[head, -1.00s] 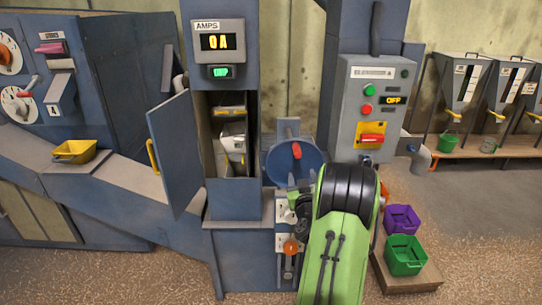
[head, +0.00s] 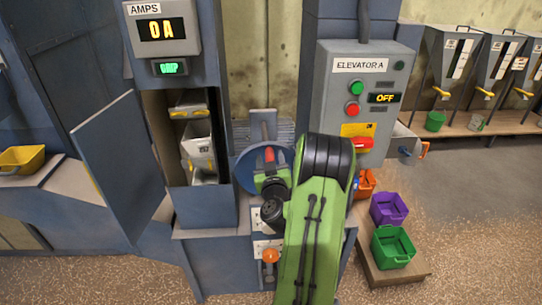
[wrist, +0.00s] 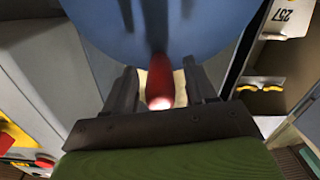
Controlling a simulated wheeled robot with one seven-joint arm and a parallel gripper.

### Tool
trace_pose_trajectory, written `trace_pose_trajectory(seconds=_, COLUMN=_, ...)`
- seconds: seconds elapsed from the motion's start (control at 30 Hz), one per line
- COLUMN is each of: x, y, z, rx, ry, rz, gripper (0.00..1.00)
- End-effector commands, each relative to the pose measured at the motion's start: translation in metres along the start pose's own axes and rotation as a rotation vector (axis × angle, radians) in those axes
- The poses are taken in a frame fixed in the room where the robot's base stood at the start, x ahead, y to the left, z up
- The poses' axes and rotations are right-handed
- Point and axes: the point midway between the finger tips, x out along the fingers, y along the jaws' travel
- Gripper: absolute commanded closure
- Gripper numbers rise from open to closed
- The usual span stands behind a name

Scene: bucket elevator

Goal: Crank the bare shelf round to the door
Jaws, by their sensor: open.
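The crank is a blue disc (head: 246,168) with a red handle (head: 269,154) near its top. My gripper (wrist: 160,82) is open, with its two dark fingers on either side of the red handle (wrist: 160,84) in the wrist view. I cannot tell whether the fingers touch it. The elevator door (head: 118,165) stands open to the left. In the doorway, a grey-white bucket (head: 199,150) hangs below a piece with a yellow edge (head: 190,110). I cannot make out a bare shelf there. My arm hides the crank's lower right part.
The control box (head: 365,100) right of the crank reads OFF, and the ammeter (head: 161,29) reads 0A. An orange knob (head: 270,256) sits below the crank. Purple (head: 388,209) and green (head: 393,246) bins stand on a low platform at right. Open floor lies farther right.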

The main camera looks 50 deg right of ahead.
Motion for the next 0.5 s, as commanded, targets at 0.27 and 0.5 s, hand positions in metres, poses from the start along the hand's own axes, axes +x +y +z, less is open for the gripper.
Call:
trace_pose_trajectory(seconds=0.27, x=0.0001, y=0.0001, z=0.0002, rx=0.000, ry=0.000, rz=0.000, gripper=0.69)
trace_pose_trajectory(seconds=0.5, x=0.0002, y=0.0001, z=0.0002, rx=0.000, ry=0.000, rz=0.000, gripper=1.00)
